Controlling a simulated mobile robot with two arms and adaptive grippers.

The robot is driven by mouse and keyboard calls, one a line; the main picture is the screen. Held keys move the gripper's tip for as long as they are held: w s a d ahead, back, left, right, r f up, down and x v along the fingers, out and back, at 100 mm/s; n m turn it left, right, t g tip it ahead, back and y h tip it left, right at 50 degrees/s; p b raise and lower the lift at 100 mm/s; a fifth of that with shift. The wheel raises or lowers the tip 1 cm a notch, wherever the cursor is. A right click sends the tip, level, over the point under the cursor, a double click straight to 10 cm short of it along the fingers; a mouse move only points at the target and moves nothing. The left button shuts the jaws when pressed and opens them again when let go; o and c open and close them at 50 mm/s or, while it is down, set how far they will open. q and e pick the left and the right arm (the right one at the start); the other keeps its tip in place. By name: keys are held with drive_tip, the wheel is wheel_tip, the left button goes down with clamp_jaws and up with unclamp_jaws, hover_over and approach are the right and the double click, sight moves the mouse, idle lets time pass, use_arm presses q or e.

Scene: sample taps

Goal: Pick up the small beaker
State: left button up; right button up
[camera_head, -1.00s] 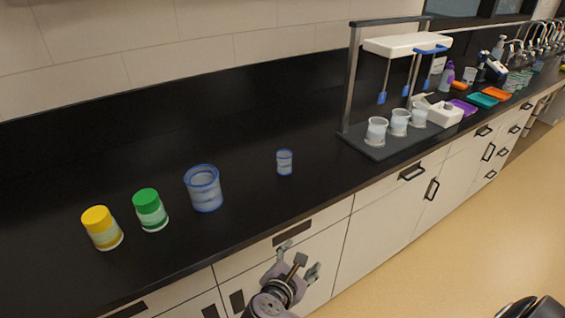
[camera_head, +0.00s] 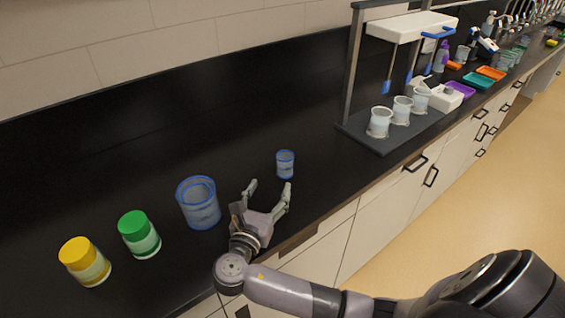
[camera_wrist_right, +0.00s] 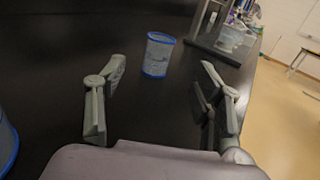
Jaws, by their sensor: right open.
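The small beaker (camera_head: 285,165) is clear with a blue rim and stands upright on the black counter, right of the large beaker. In the right wrist view the small beaker (camera_wrist_right: 158,54) shows ahead of the fingers, between their lines. My right gripper (camera_head: 270,188) is open and empty, just in front of the small beaker and apart from it. Its two spread fingers also show in the right wrist view (camera_wrist_right: 165,95). My left gripper is not in view.
A large blue-rimmed beaker (camera_head: 199,204) stands left of my right gripper. Left of it are a green-capped jar (camera_head: 140,236) and a yellow-capped jar (camera_head: 86,263). The counter behind the small beaker is clear.

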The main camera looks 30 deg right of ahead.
sight(282, 162)
drive_tip(key=p+x, duration=0.1)
drive_tip(key=x, duration=0.5)
drive_tip(key=shift+r, duration=0.15)
drive_tip(key=x, duration=0.3)
drive_tip(key=shift+w+d, duration=0.1)
drive_tip(key=shift+d, duration=0.05)
drive_tip(key=p+x, duration=0.1)
drive_tip(key=x, duration=0.3)
drive_tip(key=shift+w+d, duration=0.1)
drive_tip(key=shift+d, duration=0.05)
drive_tip(key=shift+w+d+f, duration=0.2)
drive_tip(key=shift+d, duration=0.05)
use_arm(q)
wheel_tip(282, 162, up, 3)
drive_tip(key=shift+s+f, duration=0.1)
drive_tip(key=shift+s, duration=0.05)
use_arm(e)
drive_tip(key=shift+c, duration=0.2)
drive_tip(key=c, duration=0.9)
